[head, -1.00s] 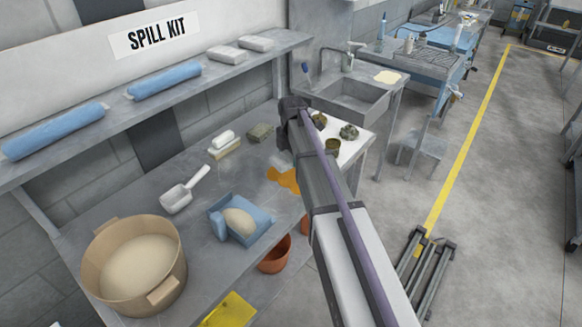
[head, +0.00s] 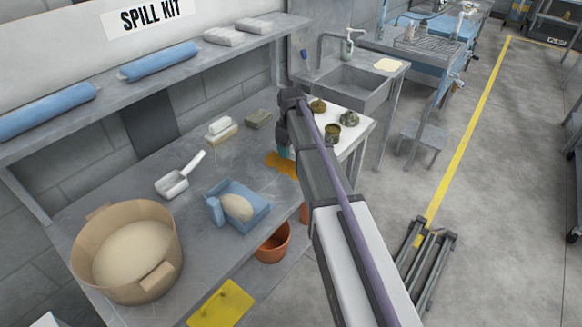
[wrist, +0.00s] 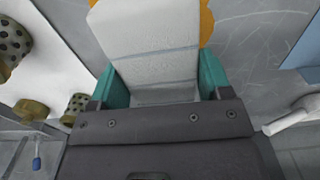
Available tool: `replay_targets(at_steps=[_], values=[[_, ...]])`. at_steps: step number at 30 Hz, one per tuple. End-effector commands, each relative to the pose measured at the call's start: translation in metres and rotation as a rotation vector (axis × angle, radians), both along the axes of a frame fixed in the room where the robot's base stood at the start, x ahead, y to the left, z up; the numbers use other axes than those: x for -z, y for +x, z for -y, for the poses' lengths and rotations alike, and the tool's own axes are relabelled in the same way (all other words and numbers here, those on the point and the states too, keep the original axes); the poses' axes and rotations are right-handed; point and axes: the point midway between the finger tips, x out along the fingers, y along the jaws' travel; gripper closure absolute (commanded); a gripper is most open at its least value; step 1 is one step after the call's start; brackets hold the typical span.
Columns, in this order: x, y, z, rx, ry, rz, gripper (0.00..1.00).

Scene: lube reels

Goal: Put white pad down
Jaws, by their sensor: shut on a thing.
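The white pad (wrist: 155,40) fills the upper middle of the wrist view, with a faint crease across it. My gripper (wrist: 158,78) is shut on it, with one teal finger at each side. An orange spill (wrist: 207,22) shows from behind the pad's far right edge. In the head view the orange spill (head: 284,165) lies on the grey bench (head: 150,215), and a bit of a teal finger of my gripper (head: 283,152) shows just above it. My arm hides the pad there. Whether the pad touches the bench, I cannot tell.
Left of the spill are a scoop (head: 181,176), a blue box (head: 240,205) holding a beige lump, and a round tub (head: 128,253). Right is a white surface (head: 350,122) with several dark lumpy parts.

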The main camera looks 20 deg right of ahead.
Motion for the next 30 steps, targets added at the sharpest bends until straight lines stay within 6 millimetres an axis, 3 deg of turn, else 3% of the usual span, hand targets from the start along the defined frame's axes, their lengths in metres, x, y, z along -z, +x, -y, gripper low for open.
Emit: replay_targets(at_steps=[1, 5, 10, 21, 22, 30], values=[[0.009, 0.0, 0.0, 0.0, 0.0, 0.0, 0.51], [0.012, 0.0, 0.0, -0.001, 0.0, 0.0, 0.51], [0.045, 0.0, 0.0, -0.001, 0.0, 0.0, 0.51], [0.045, 0.0, 0.0, -0.001, 0.0, 0.0, 0.51], [0.045, 0.0, 0.0, -0.002, 0.0, 0.0, 0.27], [0.044, 0.0, 0.0, -0.002, 0.0, 0.0, 0.03]])
